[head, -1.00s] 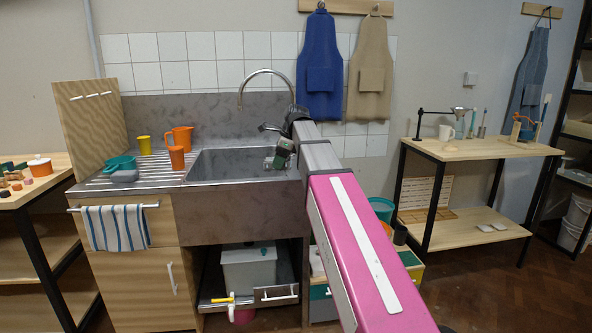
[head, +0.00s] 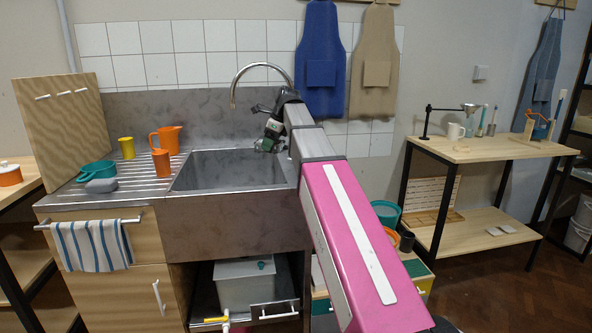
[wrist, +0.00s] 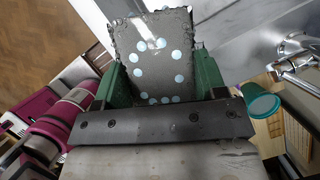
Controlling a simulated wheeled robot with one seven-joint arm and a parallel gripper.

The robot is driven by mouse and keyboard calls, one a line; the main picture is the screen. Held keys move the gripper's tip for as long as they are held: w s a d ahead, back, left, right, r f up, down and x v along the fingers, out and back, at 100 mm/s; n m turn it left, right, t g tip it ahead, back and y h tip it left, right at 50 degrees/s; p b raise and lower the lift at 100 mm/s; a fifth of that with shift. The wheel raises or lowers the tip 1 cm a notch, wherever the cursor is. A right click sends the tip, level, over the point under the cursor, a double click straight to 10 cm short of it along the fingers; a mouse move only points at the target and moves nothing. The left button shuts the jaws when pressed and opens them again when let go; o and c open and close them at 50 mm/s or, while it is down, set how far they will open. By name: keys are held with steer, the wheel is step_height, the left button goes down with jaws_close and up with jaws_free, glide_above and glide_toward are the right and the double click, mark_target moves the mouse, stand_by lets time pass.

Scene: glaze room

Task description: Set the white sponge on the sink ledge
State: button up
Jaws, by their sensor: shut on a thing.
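My gripper (head: 268,145) is over the right side of the grey sink (head: 235,220), near the back, below the tap's spout. In the wrist view my gripper (wrist: 163,82) has its green fingers shut on a rough-edged, sponge-like block (wrist: 157,45) with pale blue dots. The block looks dark grey rather than white there, and its lower end is hidden by the gripper. In the head view it is too small to make out. The sink's front ledge (head: 235,192) looks bare. A grey lump (head: 101,186) lies on the ridged drainboard, in front of a teal pan.
A curved tap (head: 236,80) rises behind the basin. The drainboard (head: 140,180) holds the teal pan (head: 95,171), an orange cup (head: 161,162), an orange jug (head: 168,138) and a yellow cup (head: 127,147). A wooden board (head: 58,120) stands at its left end.

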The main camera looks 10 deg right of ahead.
glide_above(294, 174)
steer(key=d, duration=0.1)
steer(key=f, duration=0.6)
steer(key=shift+s+d+f, duration=0.15)
steer(key=shift+s+d, duration=0.05)
steer(key=shift+f, duration=2.05)
steer(key=shift+f, duration=0.1)
steer(key=o, duration=0.9)
steer(key=shift+c, duration=0.2)
steer(key=v, duration=1.2)
